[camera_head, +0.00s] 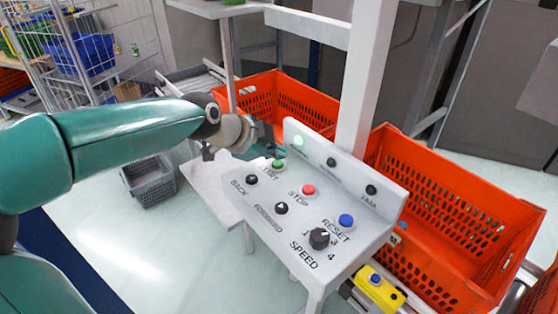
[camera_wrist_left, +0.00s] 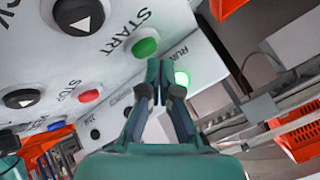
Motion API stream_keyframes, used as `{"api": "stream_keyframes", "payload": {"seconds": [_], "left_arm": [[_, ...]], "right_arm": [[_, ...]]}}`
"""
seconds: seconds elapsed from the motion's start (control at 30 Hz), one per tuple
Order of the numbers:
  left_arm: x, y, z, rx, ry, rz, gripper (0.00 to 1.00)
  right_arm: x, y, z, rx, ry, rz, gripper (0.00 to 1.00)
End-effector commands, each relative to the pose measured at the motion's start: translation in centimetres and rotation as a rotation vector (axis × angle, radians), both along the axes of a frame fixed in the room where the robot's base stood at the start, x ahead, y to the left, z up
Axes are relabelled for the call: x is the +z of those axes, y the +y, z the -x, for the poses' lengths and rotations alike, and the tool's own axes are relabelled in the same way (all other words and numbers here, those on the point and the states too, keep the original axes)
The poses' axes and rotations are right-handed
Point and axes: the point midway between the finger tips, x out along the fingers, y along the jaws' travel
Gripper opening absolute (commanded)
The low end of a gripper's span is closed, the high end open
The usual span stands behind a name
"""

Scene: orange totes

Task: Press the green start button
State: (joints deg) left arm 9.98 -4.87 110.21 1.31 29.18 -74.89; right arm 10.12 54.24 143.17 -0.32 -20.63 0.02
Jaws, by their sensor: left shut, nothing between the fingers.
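The green start button (camera_head: 278,164) is on the white control panel (camera_head: 262,205), at its far left corner near the upright back plate. My left gripper (camera_head: 276,150) is shut and empty, with its fingertips close to the green button. In the left wrist view the green button (camera_wrist_left: 145,47) is beside the closed fingertips (camera_wrist_left: 158,64), just left of them and above. A gap seems to show between them; I cannot tell the exact height. A green light (camera_wrist_left: 182,78) labelled RUN glows on the back plate. My right gripper is not in view.
The panel also has a red stop button (camera_head: 308,190), a blue reset button (camera_head: 346,221), black buttons and a speed knob (camera_head: 319,238). Orange totes (camera_head: 465,195) stand behind and right. A white post (camera_head: 366,80) rises behind the panel. A grey crate (camera_head: 150,186) is on the floor.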

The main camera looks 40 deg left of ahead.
Motion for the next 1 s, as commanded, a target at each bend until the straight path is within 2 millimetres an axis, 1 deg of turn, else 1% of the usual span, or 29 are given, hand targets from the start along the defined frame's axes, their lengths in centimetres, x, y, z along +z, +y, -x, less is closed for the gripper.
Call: {"api": "stream_keyframes", "payload": {"seconds": [0.07,0.47,0.57,0.9,1.0], "left_arm": [[0.4,0.0,0.0,-0.001,0.0,-0.001,0.0],[0.6,0.0,0.0,0.0,-0.001,-0.001,0.0],[1.3,0.0,0.0,-0.001,-0.002,-0.001,0.0],[4.7,0.0,0.0,-0.001,-0.002,-0.001,0.0],[5.4,0.0,0.0,-0.001,-0.002,-0.001,0.0]], "right_arm": [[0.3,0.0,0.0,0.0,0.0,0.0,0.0],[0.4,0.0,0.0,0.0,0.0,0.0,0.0],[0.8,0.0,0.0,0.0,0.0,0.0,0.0],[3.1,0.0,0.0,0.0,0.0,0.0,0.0],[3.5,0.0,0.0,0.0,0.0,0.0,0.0]]}}
